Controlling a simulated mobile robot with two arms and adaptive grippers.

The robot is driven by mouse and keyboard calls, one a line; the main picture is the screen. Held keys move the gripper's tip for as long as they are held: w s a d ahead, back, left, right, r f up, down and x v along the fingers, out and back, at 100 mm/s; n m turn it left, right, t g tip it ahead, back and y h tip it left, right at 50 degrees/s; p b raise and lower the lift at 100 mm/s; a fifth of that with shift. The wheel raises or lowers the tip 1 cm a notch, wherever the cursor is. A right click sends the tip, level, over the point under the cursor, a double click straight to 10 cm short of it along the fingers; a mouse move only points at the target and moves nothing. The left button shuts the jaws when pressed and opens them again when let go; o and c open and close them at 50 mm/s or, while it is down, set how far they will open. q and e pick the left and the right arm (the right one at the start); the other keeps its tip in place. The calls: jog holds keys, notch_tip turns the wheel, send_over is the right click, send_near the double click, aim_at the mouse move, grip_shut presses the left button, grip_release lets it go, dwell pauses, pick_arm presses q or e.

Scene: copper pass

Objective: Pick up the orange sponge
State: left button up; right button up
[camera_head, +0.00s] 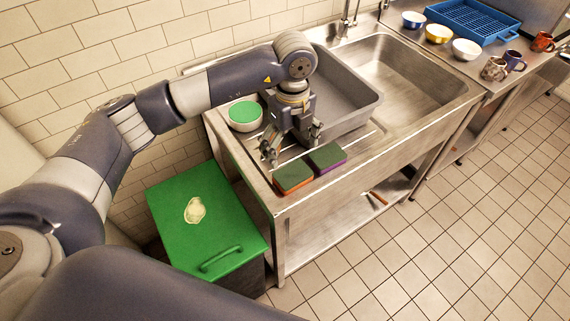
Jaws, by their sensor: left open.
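The orange sponge (294,177) has a dark green top and an orange side. It lies flat near the front left corner of the steel sink counter (283,205). A purple sponge (327,158) of the same form lies close to its right. My left gripper (292,149) is open, with its fingers pointing down, just behind the two sponges. Its fingers appear apart from the orange sponge, and nothing shows between them. The exact height of the fingertips above the counter is hard to tell. My right gripper is not in view.
A grey tub (352,112) stands behind the gripper, and a white bowl with green inside (245,115) is to its left. A green-lidded bin (170,212) stands below left. Bowls, mugs (494,68) and a blue rack (472,22) are at the far right.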

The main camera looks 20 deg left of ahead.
aim_at(293, 173)
pick_arm(q)
jog(key=f, duration=0.1)
jog(key=d+f+p, duration=0.1)
jog(key=f, duration=0.1)
jog(key=shift+s+f, duration=0.2)
jog(key=shift+f, duration=0.4)
jog(key=shift+a+f, duration=0.2)
jog(key=shift+f, duration=0.1)
jog(key=f+p, duration=0.2)
jog(key=f, duration=0.2)
jog(key=shift+d+f+p, duration=0.1)
jog(key=shift+d+p, duration=0.1)
jog(key=shift+p, duration=0.15)
jog(key=shift+w+f, duration=0.1)
jog(key=shift+f, duration=0.2)
jog(key=c, duration=0.3)
jog(key=shift+c, duration=0.2)
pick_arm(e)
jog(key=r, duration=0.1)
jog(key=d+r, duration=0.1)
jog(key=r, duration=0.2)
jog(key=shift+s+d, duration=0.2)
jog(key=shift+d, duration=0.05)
pick_arm(q)
jog(key=shift+r, duration=0.15)
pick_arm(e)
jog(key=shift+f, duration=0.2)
